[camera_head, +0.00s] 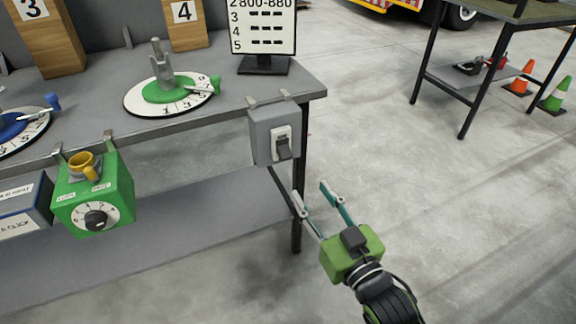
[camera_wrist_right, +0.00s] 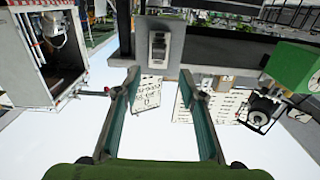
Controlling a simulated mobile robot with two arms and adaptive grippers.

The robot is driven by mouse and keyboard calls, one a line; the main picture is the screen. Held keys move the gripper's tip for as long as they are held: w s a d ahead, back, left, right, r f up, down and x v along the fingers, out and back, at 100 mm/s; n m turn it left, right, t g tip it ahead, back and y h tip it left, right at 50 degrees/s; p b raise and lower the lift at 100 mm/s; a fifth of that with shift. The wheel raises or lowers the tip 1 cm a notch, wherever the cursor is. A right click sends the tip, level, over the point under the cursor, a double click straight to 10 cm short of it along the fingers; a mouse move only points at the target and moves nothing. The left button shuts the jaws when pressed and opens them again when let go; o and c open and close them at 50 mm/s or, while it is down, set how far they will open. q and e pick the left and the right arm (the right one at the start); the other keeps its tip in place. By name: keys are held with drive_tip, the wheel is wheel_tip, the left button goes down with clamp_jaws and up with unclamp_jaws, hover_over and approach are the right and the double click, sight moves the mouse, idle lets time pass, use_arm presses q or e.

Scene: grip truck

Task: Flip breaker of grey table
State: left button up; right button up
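The grey table (camera_head: 230,108) stands at the left of the head view. A grey breaker box (camera_head: 262,128) hangs on its front edge near the right corner. The breaker's dark switch lever (camera_head: 283,149) sits in a light plate on the box front. In the right wrist view the breaker (camera_wrist_right: 158,45) shows at top centre, ahead of the fingers. My right gripper (camera_head: 311,196) is open and empty, below and to the right of the breaker, apart from it. The right wrist view also shows its two fingers (camera_wrist_right: 162,98) spread. My left gripper is not in view.
A green box with a dial (camera_head: 97,200) hangs from the table edge to the left. A dial with a green centre (camera_head: 172,92) and a sign (camera_head: 265,28) stand on the tabletop. Another table (camera_head: 470,90) and cones (camera_head: 520,82) are at the right. Floor between is clear.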

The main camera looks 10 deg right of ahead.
sight(287, 156)
drive_tip(key=b+x, duration=0.1)
drive_tip(key=x, duration=1.1)
drive_tip(key=shift+w+f, duration=0.1)
drive_tip(key=shift+w, duration=0.3)
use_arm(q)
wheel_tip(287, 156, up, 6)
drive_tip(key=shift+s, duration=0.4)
use_arm(e)
drive_tip(key=shift+w+a, duration=0.15)
drive_tip(key=shift+w, duration=0.2)
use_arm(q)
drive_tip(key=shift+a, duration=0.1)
use_arm(e)
drive_tip(key=shift+c, duration=0.5)
clamp_jaws()
